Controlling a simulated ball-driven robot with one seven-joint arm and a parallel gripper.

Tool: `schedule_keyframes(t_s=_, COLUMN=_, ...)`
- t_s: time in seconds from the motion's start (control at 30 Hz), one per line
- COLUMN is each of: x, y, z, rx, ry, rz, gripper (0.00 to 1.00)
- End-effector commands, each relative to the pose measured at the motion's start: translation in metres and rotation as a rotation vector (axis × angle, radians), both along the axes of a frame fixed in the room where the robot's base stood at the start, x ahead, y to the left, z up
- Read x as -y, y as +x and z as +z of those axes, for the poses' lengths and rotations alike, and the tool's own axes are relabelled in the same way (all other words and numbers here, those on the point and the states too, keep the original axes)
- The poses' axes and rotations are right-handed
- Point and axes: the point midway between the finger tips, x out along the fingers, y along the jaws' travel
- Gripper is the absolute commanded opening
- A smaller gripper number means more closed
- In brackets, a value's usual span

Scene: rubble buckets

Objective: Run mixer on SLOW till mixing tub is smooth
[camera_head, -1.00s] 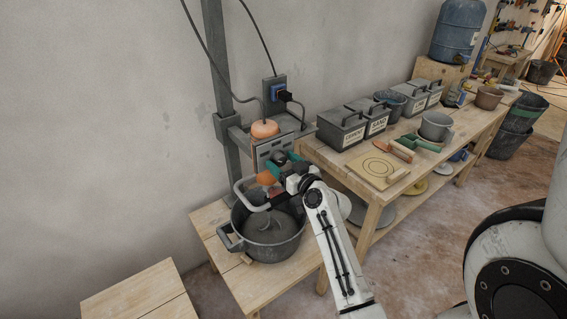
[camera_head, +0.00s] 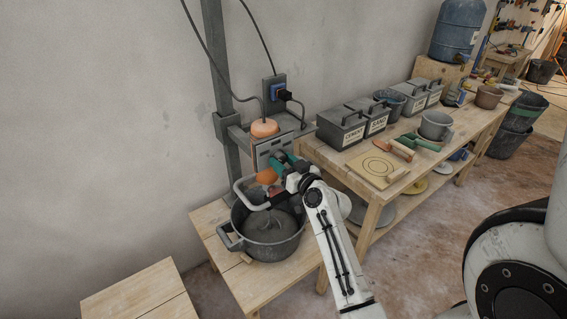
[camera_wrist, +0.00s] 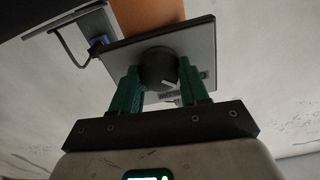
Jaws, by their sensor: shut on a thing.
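The mixer's grey control box (camera_head: 268,150) hangs on a post above the mixing tub (camera_head: 234,243). In the wrist view, its grey panel (camera_wrist: 203,50) carries a round dark knob (camera_wrist: 156,66) with a pale pointer mark at its lower right. My gripper (camera_wrist: 158,84) is shut on the knob, one green finger on each side. In the head view my gripper (camera_head: 279,160) is at the box front and hides the knob. The tub holds grey mix (camera_head: 268,226), with wet ridges on its surface.
The tub stands on a low wooden bench (camera_head: 243,283). A longer workbench (camera_head: 335,162) at right holds lidded cement and sand boxes (camera_head: 342,130), a grey bucket (camera_head: 436,126) and trowels. Bare floor lies right of the bench.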

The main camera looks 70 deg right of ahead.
Motion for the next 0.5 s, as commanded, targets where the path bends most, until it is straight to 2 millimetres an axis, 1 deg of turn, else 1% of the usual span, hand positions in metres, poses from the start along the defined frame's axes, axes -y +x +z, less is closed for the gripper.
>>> schedule_keyframes(t_s=0.17, x=-0.0008, y=0.0026, z=0.0018, rx=0.068, ry=0.105, rz=0.004, gripper=0.14)
schedule_keyframes(t_s=0.5, x=-0.0006, y=0.0029, z=0.003, rx=0.235, ry=0.376, rz=0.004, gripper=0.14)
